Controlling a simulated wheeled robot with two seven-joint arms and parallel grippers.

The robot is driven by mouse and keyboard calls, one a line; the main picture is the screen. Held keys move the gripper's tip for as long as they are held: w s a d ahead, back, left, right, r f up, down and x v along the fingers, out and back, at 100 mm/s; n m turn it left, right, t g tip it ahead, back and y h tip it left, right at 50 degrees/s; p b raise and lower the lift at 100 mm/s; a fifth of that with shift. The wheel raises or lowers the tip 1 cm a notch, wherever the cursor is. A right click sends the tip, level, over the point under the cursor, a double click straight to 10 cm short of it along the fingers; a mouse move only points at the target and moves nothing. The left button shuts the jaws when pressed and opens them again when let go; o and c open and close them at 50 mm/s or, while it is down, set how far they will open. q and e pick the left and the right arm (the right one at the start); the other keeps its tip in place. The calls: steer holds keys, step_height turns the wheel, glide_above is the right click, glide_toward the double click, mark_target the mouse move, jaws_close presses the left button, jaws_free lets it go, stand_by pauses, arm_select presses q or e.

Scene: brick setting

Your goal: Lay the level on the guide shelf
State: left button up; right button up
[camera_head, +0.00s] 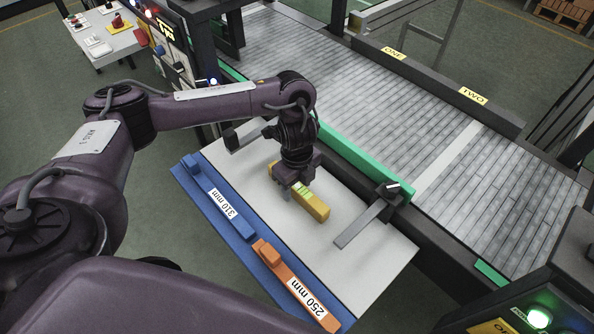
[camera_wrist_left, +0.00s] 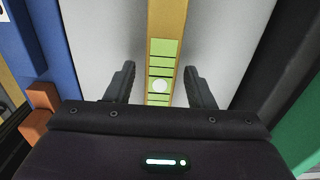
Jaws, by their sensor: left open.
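The level is a yellow bar (camera_head: 315,208) lying on the pale work table (camera_head: 375,262), with a green vial and pale bubble showing in the left wrist view (camera_wrist_left: 160,85). My left gripper (camera_head: 293,188) points down over the level. Its open fingers (camera_wrist_left: 158,85) stand on either side of the bar, with a gap visible on both sides. The gripper hides part of the level in the head view. My right gripper is out of view.
A blue 310 mm piece (camera_head: 215,195) and an orange 250 mm piece (camera_head: 290,280) lie along the blue strip. A grey metal arm (camera_head: 362,224) crosses the table right of the level.

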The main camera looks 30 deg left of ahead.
mark_target(297, 185)
arm_select(q)
step_height(297, 185, up, 12)
steer(key=p, duration=0.3)
steer(key=shift+f, duration=0.2)
stand_by(0.3)
